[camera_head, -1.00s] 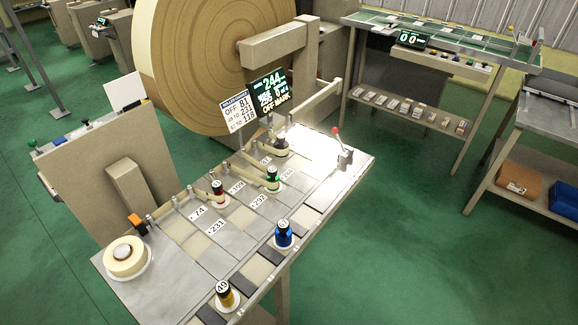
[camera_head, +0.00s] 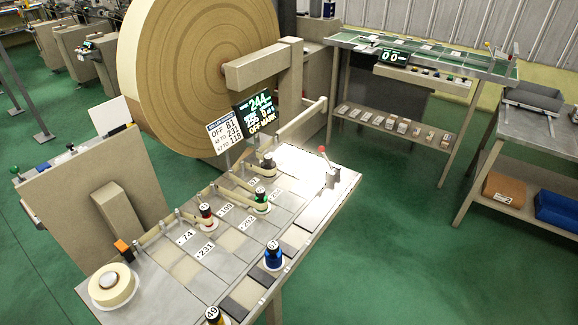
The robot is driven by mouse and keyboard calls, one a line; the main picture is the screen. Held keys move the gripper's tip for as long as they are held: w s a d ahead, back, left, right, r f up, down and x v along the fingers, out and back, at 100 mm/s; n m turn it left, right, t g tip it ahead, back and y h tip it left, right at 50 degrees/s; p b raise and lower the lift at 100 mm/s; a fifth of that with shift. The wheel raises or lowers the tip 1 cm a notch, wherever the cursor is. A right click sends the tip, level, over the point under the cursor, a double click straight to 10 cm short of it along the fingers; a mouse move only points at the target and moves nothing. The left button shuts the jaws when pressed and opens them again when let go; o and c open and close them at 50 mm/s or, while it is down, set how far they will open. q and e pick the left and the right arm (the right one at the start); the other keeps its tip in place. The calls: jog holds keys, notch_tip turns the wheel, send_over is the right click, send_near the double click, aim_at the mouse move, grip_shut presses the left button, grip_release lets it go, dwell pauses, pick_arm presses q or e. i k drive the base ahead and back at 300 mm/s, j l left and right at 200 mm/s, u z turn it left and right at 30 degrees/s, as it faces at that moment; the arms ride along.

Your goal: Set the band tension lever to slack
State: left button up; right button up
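A small lever (camera_head: 324,163) with a red ball knob stands on a grey block at the far right corner of the workbench (camera_head: 318,213). It leans slightly up and to the left. No label on it can be read, so I cannot tell its setting by name. A tan band runs from the big tan roll (camera_head: 190,70) side to the bench and past several coloured spools, among them a red one (camera_head: 206,213), a green one (camera_head: 262,202) and a blue one (camera_head: 273,256). Neither of my grippers is in view.
A black display (camera_head: 260,111) reads 244 and OFF MARK, beside a white number sign (camera_head: 230,125). A tan roll (camera_head: 111,286) lies at the bench's near left. Green floor is open to the right of the bench. A shelved table (camera_head: 425,65) stands behind.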

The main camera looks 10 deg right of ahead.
aim_at(322, 149)
jog(key=k+l+u, duration=0.15)
jog(key=l+u, duration=0.2)
jog(key=u, duration=0.15)
jog(key=k+l+u, duration=0.2)
jog(key=u, duration=0.25)
jog(key=l, duration=0.1)
